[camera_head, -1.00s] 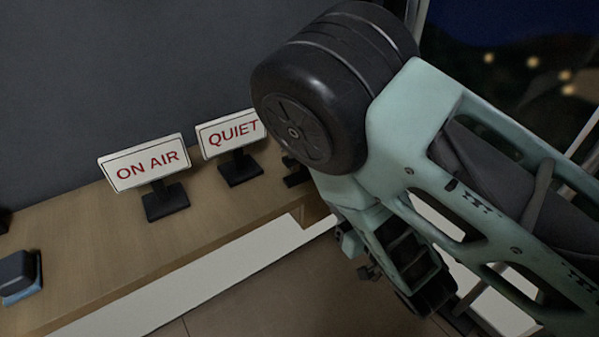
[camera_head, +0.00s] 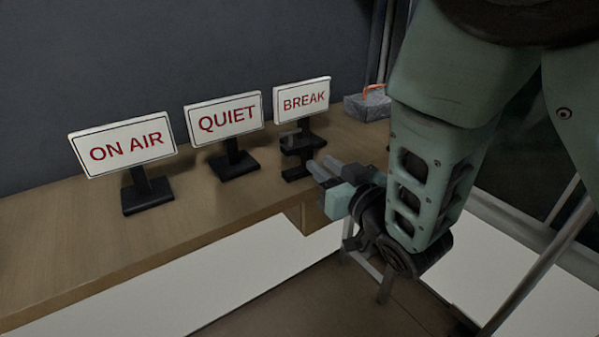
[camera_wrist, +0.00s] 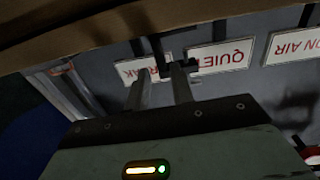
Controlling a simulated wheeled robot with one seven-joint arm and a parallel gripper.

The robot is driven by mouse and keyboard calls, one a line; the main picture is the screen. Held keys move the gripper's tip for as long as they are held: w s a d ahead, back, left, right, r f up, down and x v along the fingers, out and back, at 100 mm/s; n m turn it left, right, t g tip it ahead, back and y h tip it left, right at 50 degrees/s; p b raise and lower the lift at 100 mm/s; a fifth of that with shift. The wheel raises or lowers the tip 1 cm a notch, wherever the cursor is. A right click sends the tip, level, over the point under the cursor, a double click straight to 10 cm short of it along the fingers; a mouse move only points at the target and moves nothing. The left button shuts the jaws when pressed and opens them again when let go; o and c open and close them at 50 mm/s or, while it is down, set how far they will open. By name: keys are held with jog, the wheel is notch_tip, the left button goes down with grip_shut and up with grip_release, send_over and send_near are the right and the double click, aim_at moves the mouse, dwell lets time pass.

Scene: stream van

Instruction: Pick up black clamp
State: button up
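The black clamp (camera_head: 297,157) stands on the wooden counter, in front of the BREAK sign and right of the QUIET sign. My gripper (camera_head: 321,168) is just right of the clamp, with its fingers pointing left toward it. In the wrist view, which is upside down, the two fingers of my gripper (camera_wrist: 162,78) are apart with a gap between them. A dark shape, seemingly the clamp (camera_wrist: 161,58), shows at the fingertips. I cannot tell whether they touch it.
The ON AIR sign (camera_head: 127,145), QUIET sign (camera_head: 224,118) and BREAK sign (camera_head: 301,98) stand in a row on black stands. A grey box with an orange handle (camera_head: 369,103) is at the back right. The counter (camera_head: 60,240) is clear at the front left.

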aim_at(302, 149)
jog(key=p+x, duration=0.1)
jog(key=x, duration=0.7)
jog(key=shift+w+a, duration=0.1)
grip_shut()
